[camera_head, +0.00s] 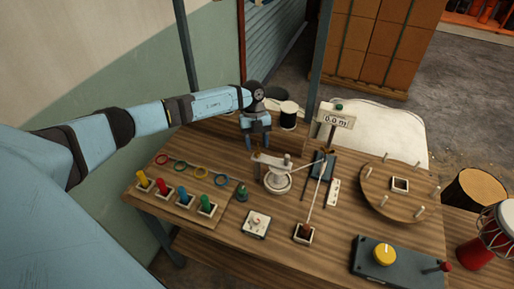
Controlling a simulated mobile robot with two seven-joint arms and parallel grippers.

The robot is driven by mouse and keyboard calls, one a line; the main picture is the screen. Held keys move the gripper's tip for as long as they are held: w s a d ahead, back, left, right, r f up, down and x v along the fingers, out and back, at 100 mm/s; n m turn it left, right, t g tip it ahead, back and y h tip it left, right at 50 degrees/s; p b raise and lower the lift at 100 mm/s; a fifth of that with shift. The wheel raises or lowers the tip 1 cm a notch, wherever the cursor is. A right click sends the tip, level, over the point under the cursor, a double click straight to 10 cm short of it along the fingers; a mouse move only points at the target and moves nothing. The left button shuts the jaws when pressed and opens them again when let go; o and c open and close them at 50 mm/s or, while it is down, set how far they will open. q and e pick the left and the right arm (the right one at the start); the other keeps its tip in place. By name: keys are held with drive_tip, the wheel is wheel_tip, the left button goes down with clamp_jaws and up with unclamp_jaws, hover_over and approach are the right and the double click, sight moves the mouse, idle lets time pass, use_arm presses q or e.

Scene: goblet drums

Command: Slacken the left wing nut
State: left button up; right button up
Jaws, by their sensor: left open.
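I cannot make out a left wing nut; small fittings on this device are too small to identify. A red and white goblet drum (486,238) stands at the right edge, partly cut off. My right gripper does not show.
A white spool (288,114) stands close right of my left gripper. Coloured pegs and rings occupy a board (177,205) at left. A round pegged board (375,206) and a yellow-knobbed box (384,255) fill the right side.

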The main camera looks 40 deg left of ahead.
use_arm(q)
drive_tip(key=b+v, duration=0.1)
drive_tip(key=v, duration=1)
drive_tip(key=shift+r+b, duration=0.35)
drive_tip(key=shift+b, duration=0.05)
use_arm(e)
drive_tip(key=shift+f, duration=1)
use_arm(q)
drive_tip(key=shift+d, duration=0.1)
